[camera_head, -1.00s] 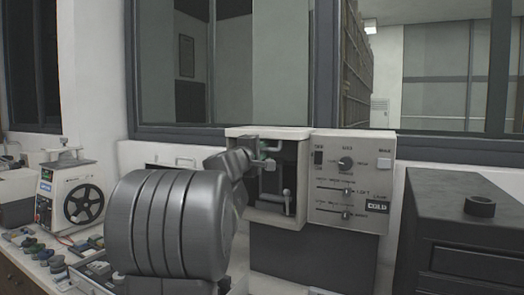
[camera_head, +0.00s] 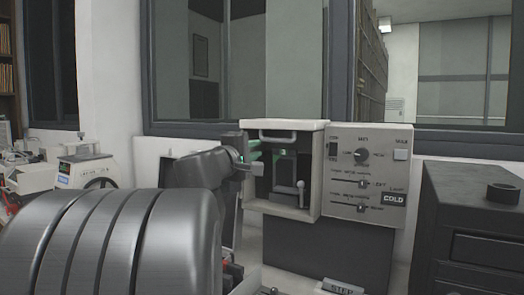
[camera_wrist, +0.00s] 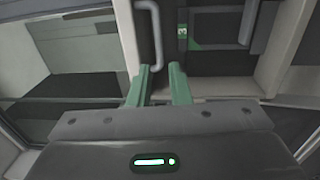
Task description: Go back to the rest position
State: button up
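The mounting press (camera_head: 288,126) stands under the window, with an open-fronted chamber at left and a control panel (camera_head: 367,172) at right. A pale bar handle (camera_head: 278,138) crosses the chamber's top and a small lever (camera_head: 300,190) stands at its lower right. My gripper (camera_head: 258,157) is at the left side of the chamber opening. In the wrist view its two green fingers (camera_wrist: 159,70) are apart with nothing between them. A grey bar handle (camera_wrist: 156,38) shows just beyond the fingertips; contact cannot be told. My arm hides the lower left.
A dark cabinet (camera_head: 475,225) with a black ring (camera_head: 502,193) on top stands close at right. A white machine with a dark wheel (camera_head: 92,172) stands on the left bench. The wall and window close off the back.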

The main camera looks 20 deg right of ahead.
aim_at(275, 140)
jog(key=shift+s+a, duration=0.25)
jog(key=shift+a, duration=0.05)
jog(key=shift+d, duration=0.1)
jog(key=p+x, duration=0.3)
jog(key=x, duration=1.1)
jog(key=shift+f, duration=0.1)
